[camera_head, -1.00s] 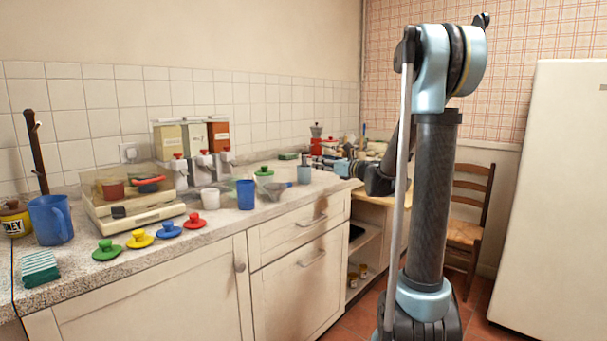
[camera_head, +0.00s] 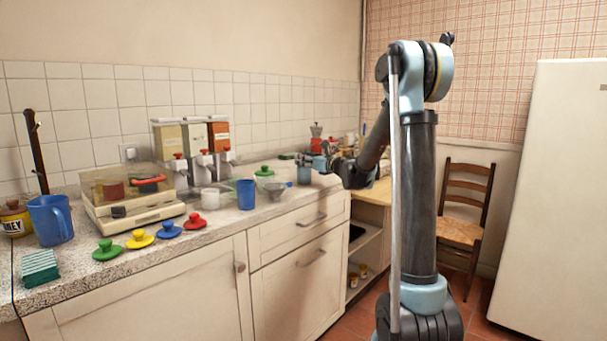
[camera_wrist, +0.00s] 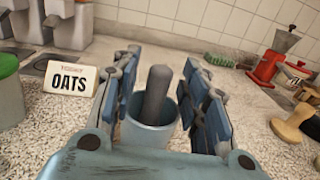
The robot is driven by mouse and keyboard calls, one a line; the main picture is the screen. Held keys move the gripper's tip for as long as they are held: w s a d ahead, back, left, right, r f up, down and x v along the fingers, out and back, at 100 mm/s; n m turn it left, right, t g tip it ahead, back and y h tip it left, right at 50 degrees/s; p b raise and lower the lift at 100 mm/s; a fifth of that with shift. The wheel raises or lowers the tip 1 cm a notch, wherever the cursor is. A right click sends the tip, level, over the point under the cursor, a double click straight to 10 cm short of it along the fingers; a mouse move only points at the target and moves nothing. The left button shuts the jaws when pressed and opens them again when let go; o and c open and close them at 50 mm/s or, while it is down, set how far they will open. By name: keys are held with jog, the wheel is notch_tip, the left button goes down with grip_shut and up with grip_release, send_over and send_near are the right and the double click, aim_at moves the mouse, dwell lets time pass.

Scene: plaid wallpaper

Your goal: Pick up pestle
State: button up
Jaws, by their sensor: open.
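The pestle (camera_wrist: 157,91) is a dark grey rounded rod in the wrist view. It stands up out of a grey-blue cup (camera_wrist: 150,135), and its lower end is hidden inside the cup. My gripper (camera_wrist: 160,85) is open, with one finger on each side of the pestle and a gap visible on both sides. In the head view my gripper (camera_head: 314,162) is small, above the far part of the counter near the grey-blue cup (camera_head: 304,175). The pestle cannot be made out there.
A red grinder (camera_wrist: 274,57), a green brush (camera_wrist: 219,60) and a wooden item (camera_wrist: 293,122) are to the right. A blue cup (camera_head: 246,194) stands on the counter.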

jog(key=shift+w+a, duration=0.15)
jog(key=shift+w, duration=0.05)
grip_shut()
jog(key=shift+r, duration=0.1)
